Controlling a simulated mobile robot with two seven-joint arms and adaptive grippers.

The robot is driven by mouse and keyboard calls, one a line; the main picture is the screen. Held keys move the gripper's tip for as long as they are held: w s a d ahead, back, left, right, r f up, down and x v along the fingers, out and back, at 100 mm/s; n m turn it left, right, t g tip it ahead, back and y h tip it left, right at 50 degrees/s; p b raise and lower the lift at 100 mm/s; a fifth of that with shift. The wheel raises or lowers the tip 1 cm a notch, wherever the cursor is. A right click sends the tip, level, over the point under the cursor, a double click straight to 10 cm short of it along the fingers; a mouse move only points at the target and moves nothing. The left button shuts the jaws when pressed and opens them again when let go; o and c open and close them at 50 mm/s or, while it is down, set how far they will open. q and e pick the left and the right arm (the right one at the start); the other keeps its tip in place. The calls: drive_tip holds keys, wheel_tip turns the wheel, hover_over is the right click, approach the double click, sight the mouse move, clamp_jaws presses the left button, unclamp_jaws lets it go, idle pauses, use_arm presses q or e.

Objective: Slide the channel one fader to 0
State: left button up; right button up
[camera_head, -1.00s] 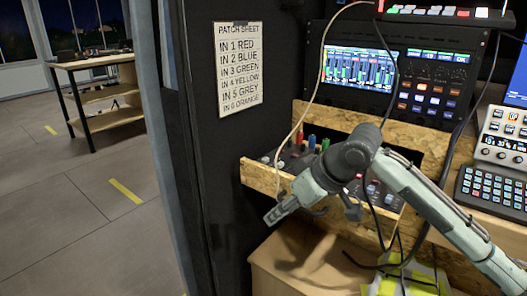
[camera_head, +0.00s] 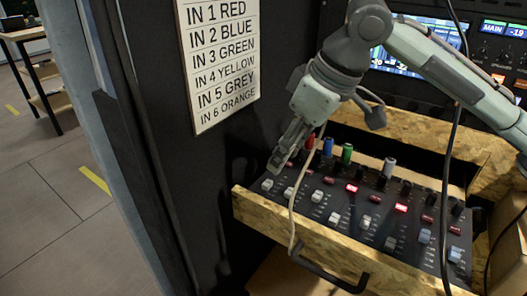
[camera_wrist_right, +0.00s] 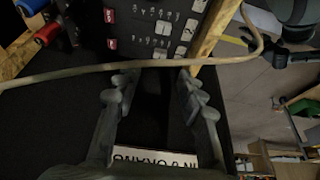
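The mixer panel (camera_head: 340,205) sits in a wooden drawer, with a row of faders along its front. The leftmost fader cap (camera_head: 267,184), white, is at the panel's left end; I take it as channel one. My right gripper (camera_head: 277,163) points down just behind and above that cap, apparently not touching it. In the right wrist view, its two fingers (camera_wrist_right: 154,88) are apart with nothing between them. A pale cable crosses beyond them, and white fader caps (camera_wrist_right: 180,50) show past it.
Coloured plugs, including a blue one (camera_head: 328,147), stand behind the faders. The pale cable (camera_head: 292,215) hangs across the panel's left part. The dark wall with the patch sheet (camera_head: 222,60) is close on the left. A black handle (camera_head: 330,276) is on the drawer front.

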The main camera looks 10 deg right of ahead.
sight(268, 183)
drive_tip(key=x, duration=0.7)
drive_tip(key=shift+f+b, duration=0.25)
drive_tip(key=shift+b, duration=0.1)
use_arm(q)
drive_tip(key=shift+w+r, duration=0.15)
drive_tip(key=shift+r, duration=0.65)
use_arm(e)
drive_tip(key=shift+c, duration=0.4)
clamp_jaws()
